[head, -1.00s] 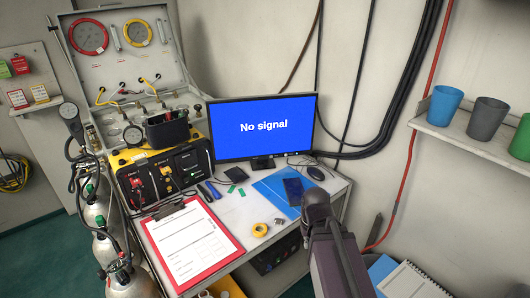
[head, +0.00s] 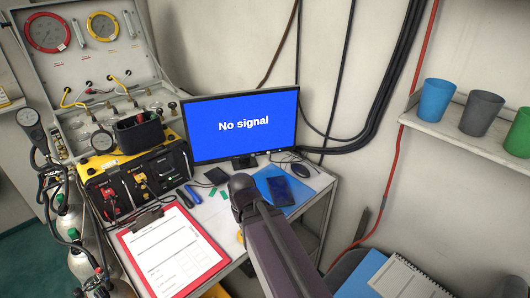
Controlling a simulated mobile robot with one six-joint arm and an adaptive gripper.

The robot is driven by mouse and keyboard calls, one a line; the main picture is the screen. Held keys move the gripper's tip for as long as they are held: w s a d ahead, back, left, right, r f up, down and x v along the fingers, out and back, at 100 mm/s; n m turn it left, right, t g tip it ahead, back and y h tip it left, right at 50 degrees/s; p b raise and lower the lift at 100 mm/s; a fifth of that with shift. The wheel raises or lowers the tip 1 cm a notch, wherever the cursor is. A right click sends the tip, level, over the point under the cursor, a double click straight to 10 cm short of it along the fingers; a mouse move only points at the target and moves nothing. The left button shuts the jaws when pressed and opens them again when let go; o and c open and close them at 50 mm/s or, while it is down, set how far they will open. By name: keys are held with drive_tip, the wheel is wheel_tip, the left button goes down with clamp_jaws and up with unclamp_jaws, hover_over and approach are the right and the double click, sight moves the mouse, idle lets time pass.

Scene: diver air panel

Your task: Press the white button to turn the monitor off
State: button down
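The monitor (head: 243,123) stands at the back of the work table, its screen lit blue with the words "No signal". Tiny light marks show along the right part of its lower black bezel, too small to tell whether one is the white button. My arm (head: 270,240) reaches up from the bottom of the head view, and its dark rounded joint (head: 243,190) shows in front of the table, below the monitor. My gripper does not show, so its state and any contact are hidden.
On the table (head: 213,210) are a red clipboard (head: 217,258), a blue folder (head: 298,186), a mouse (head: 300,170) and small tools. A yellow-black air panel (head: 137,178) stands left of the monitor. A shelf (head: 450,130) with cups is at right. Black cables hang on the wall.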

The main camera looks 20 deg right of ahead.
drive_tip(key=shift+a, duration=0.35)
drive_tip(key=shift+a, duration=0.1)
